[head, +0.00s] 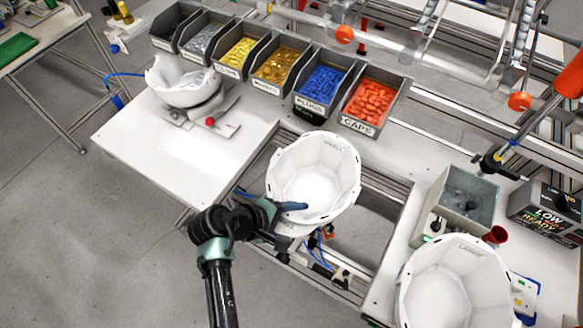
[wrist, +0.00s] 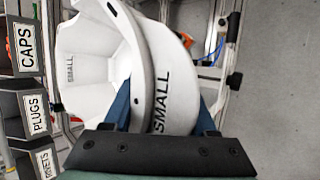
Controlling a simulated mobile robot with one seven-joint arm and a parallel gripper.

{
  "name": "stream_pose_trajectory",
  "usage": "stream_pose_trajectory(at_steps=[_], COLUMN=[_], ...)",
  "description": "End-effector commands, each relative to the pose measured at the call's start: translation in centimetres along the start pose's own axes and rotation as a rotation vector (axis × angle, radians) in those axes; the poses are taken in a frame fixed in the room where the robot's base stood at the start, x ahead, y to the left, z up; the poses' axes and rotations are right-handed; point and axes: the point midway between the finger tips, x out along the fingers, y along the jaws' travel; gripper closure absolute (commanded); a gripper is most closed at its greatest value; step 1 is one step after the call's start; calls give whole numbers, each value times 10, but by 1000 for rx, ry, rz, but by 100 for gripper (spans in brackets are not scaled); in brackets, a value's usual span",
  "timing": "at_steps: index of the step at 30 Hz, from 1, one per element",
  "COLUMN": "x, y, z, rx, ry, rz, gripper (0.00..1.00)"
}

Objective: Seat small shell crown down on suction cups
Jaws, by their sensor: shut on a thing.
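The small shell (head: 338,195) is white and faceted, with its hollow side up and crown down in the head view. It hangs or rests over the frame opening in the bench. My gripper (head: 284,207) is shut on its near left rim. In the wrist view the shell (wrist: 180,75) carries the word SMALL inside and outside, and its wall sits between the blue fingers of my gripper (wrist: 162,108). The suction cups are hidden under the shell; only blue hoses and fittings show below it. I cannot tell whether the crown touches the cups.
Another white shell (head: 183,85) sits on a stand at the left bench end, and one (head: 450,290) lies at the lower right. Several labelled bins stand behind, including orange caps (head: 371,103) and blue plugs (head: 321,85). A grey box (head: 462,200) stands to the right.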

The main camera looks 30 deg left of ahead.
Motion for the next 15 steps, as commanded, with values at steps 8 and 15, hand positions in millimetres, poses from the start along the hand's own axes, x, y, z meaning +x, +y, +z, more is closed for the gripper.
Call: stream_pose_trajectory(at_steps=[8, 15], x=[26, 46], y=[13, 24], z=[-9, -16], rx=[4, 4], ry=[0, -1], rz=[4, 2], gripper=[100, 100])
